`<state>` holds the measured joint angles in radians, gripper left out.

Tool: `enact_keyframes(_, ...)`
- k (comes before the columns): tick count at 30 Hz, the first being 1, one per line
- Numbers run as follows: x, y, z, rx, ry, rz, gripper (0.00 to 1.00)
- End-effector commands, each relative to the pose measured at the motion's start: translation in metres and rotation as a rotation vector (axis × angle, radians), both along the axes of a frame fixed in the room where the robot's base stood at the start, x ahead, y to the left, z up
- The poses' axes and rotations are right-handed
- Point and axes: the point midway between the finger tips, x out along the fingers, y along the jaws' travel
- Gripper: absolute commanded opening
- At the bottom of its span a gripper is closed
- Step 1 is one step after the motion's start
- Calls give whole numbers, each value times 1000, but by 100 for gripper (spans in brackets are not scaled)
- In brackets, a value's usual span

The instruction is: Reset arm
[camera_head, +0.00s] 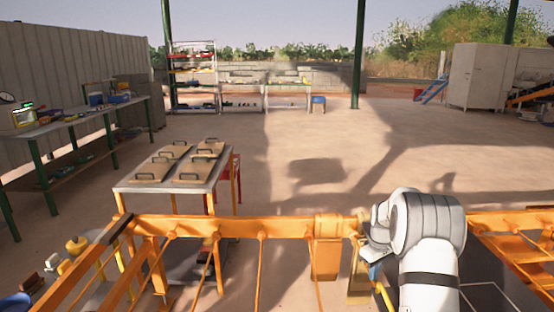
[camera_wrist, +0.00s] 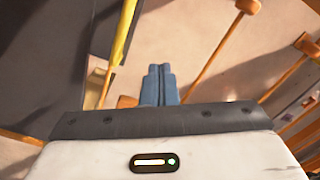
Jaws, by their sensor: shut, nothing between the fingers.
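My gripper (camera_wrist: 159,84) shows in the wrist view as two blue fingers pressed together, shut and empty. It hangs over the concrete floor, close to orange bars and a yellow bar (camera_wrist: 123,38). In the head view my white and grey arm is folded at the lower right. The gripper is mostly hidden there behind my arm and the orange frame; a small blue part shows beside the arm.
An orange frame (camera_head: 270,226) with thin rods crosses the foreground. A table (camera_head: 150,187) with several handled boards stands left of centre. A long workbench (camera_head: 75,121) runs along the left wall. Shelves (camera_head: 192,60) stand at the back. The middle floor is clear.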

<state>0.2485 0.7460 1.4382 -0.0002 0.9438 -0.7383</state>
Motion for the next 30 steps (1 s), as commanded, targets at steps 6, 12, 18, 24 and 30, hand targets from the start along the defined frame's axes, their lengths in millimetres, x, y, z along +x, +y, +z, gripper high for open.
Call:
enact_keyframes(6, -52, 43, 81, -6, -47, -89, 0)
enact_keyframes(12, -115, 79, 135, -2, -86, -182, 0)
enact_keyframes(18, -188, 110, 170, 8, -124, -272, 0)
enact_keyframes(24, -266, 133, 184, 26, -163, -362, 0)
enact_keyframes(30, -331, 148, 180, 45, -193, -439, 0)
